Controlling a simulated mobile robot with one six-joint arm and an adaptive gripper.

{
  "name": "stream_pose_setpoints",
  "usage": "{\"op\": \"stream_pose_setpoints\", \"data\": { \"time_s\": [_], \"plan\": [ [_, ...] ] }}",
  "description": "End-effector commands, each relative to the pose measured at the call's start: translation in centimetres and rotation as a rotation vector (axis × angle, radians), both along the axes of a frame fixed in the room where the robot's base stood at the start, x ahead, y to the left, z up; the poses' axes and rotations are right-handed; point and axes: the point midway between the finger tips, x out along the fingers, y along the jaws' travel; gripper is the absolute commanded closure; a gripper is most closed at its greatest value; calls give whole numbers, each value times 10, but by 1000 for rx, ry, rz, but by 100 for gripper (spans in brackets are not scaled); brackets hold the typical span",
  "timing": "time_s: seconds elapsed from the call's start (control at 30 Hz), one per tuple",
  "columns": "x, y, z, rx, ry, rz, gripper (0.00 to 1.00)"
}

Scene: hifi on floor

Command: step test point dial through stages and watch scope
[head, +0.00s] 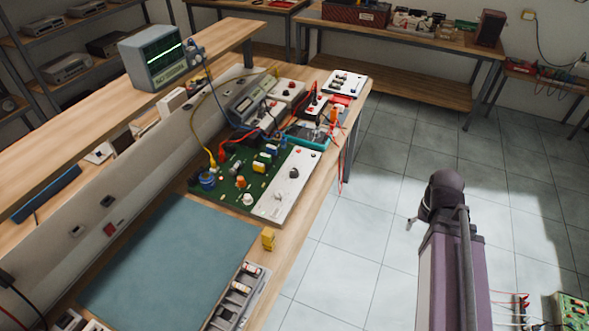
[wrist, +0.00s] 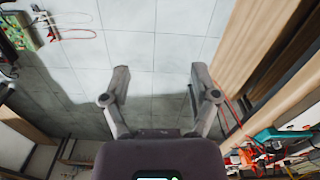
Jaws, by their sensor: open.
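The scope (head: 155,57), a grey-blue box with a dark screen, stands on the raised shelf. A bright, nearly straight green line crosses its screen. A green circuit board (head: 232,186) lies on the bench with a pale panel (head: 272,203) along its right side. A small dark knob (head: 294,173) on that panel looks like the test point dial; its pointer setting is too small to read. My gripper (wrist: 160,79) is open and empty over the floor in the wrist view, apart from the bench. In the head view my arm stands right of the bench.
A blue-grey mat (head: 165,262), a small yellow block (head: 268,239) and a grey parts tray (head: 236,298) lie nearer on the bench. Cables and a teal-edged meter (head: 308,135) crowd the area behind the board.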

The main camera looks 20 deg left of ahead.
Motion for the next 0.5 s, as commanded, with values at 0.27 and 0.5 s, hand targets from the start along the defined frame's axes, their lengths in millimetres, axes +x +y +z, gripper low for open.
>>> {"op": "stream_pose_setpoints", "data": {
  "time_s": [0.27, 0.5],
  "plan": [
    [56, 63, 18, 0, 0, 192, 22],
    [105, 149, 36, 0, 0, 423, 22]
  ]
}}
